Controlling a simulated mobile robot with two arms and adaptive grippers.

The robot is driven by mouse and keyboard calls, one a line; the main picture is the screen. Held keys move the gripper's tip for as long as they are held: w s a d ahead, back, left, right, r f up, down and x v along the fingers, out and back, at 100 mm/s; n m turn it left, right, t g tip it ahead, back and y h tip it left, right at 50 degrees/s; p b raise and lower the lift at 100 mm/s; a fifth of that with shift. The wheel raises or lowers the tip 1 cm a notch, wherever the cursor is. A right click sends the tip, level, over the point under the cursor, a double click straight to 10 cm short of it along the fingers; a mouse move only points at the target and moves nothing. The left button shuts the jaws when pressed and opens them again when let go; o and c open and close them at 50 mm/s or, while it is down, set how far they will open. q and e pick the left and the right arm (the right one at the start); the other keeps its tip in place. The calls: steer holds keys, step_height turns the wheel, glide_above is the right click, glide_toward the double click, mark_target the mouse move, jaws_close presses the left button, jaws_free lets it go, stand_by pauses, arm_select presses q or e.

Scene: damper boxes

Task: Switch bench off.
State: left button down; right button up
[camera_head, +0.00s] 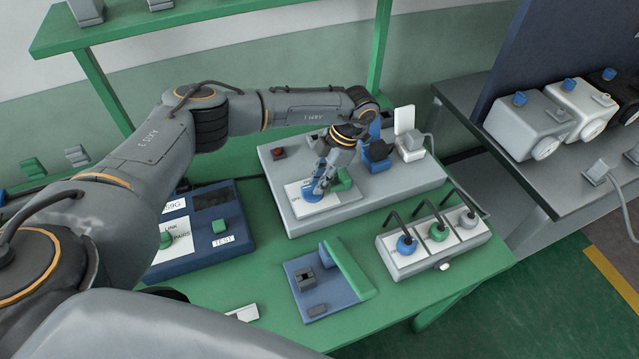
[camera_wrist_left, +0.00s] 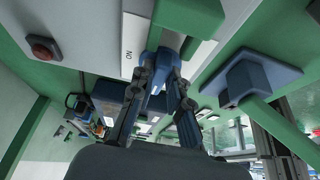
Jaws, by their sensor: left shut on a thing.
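The bench is a grey test box (camera_head: 400,200) on a green table. On its top is a white plate (camera_head: 325,206) with a blue rotary switch (camera_head: 310,196) and a green block (camera_head: 344,181). My left gripper (camera_head: 318,188) reaches down over the plate and is shut on the blue switch. In the left wrist view the fingers (camera_wrist_left: 163,66) close around the blue handle (camera_wrist_left: 153,62), next to the lettering "ON" on the white plate (camera_wrist_left: 133,42). The fingers partly hide the switch. My right gripper is not in view.
A red button (camera_head: 278,153) sits on the box's back left. Blue and white fixtures stand at its back right. A blue test unit (camera_head: 205,225) lies left.

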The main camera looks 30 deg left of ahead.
arm_select(q)
steer(key=shift+w, duration=0.1)
stand_by(0.4)
steer(key=c, duration=1.6)
jaws_free()
steer(key=shift+o, duration=0.2)
steer(key=v, duration=1.2)
steer(key=shift+a, duration=0.1)
